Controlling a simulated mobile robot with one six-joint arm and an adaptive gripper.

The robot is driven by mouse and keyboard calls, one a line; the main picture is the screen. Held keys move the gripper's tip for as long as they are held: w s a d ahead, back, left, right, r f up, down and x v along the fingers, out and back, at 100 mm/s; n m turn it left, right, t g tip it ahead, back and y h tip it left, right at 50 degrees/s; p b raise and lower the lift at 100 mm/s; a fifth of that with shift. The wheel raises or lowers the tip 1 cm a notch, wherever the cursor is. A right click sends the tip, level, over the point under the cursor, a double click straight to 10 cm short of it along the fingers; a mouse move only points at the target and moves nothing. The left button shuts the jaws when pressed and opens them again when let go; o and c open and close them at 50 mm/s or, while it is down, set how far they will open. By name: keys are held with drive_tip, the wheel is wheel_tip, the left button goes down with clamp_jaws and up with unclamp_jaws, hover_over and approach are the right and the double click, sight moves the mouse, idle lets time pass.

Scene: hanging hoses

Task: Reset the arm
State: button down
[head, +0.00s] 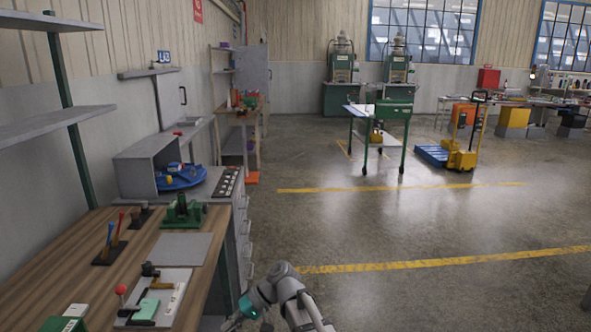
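My grey arm (285,285) shows at the bottom centre of the head view, bent, with a teal band near its lower left end. It stands over the floor, just right of the wooden workbench. The arm runs out of the bottom edge of the picture. No gripper fingers can be made out, and nothing held is seen.
The wooden workbench (60,268) at the left bears a green vise (183,210), screwdrivers in a stand and a light board with tools. Open concrete floor (420,220) lies to the right. A green cart (383,112) and a yellow-blue pallet truck (455,155) stand farther back.

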drive_tip(key=s+d+f+m+t+h+b, duration=0.1)
drive_tip(key=d+f+m+t+h+b, duration=0.3)
drive_tip(key=d, duration=0.7)
drive_tip(key=s+d+f+n+g+h+p, duration=0.1)
drive_tip(key=d+f+h, duration=0.3)
drive_tip(key=d, duration=0.8)
drive_tip(key=s+d+f+m+t+h+b, duration=0.1)
drive_tip(key=d+f+m+t+h+b, duration=0.1)
drive_tip(key=d+f, duration=0.65)
wheel_tip(320, 180, up, 27)
drive_tip(key=d+p, duration=0.2)
drive_tip(key=p, duration=2.2)
drive_tip(key=shift+w+d, duration=0.15)
drive_tip(key=shift+f, duration=0.1)
